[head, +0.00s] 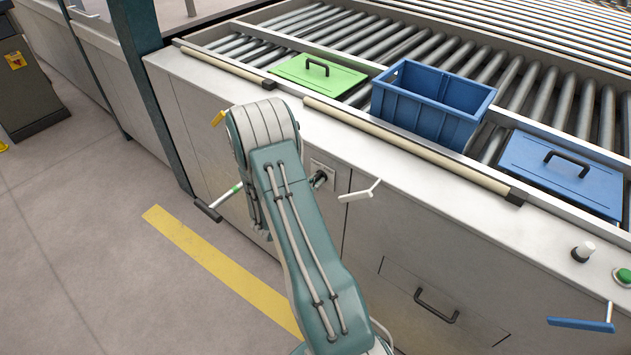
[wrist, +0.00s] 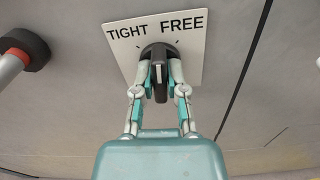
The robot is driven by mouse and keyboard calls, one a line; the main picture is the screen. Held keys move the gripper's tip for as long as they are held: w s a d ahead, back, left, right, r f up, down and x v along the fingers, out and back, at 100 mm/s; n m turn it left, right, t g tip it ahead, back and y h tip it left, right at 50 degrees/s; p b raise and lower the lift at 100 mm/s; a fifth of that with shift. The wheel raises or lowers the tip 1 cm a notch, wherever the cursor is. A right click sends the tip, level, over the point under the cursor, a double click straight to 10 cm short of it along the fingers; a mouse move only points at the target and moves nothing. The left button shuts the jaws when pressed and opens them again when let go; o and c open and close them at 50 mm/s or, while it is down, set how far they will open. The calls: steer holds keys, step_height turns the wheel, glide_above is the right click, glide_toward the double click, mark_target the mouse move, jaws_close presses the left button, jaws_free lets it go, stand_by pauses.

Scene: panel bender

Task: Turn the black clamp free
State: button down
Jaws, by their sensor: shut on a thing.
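The black clamp (wrist: 158,55) is a round knob with a raised grip bar, in the upper middle of the wrist view. It sits on a white plate (wrist: 190,62) marked TIGHT at left and FREE at right. Its bar stands about upright in the picture, between the two words. My gripper (wrist: 158,80) is shut on the bar, one finger on each side. In the head view my arm hides the gripper. A dark knob (head: 319,180) on a small plate shows beside my arm there; I cannot tell whether it is the same clamp.
A black-ended lever (head: 208,210) and a white handle (head: 358,193) stick out from the machine front. A black round end with a red band (wrist: 22,52) is left in the wrist view. A blue crate (head: 430,105), green lid (head: 318,76) and blue lid (head: 562,172) lie above.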

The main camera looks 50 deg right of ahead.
steer(key=m, duration=0.4)
steer(key=shift+f, duration=0.15)
steer(key=shift+m, duration=2.1)
steer(key=c, duration=0.7)
jaws_free()
steer(key=shift+a, duration=0.1)
steer(key=a, duration=0.8)
steer(key=s+a, duration=0.1)
steer(key=a, duration=0.2)
steer(key=shift+a, duration=0.4)
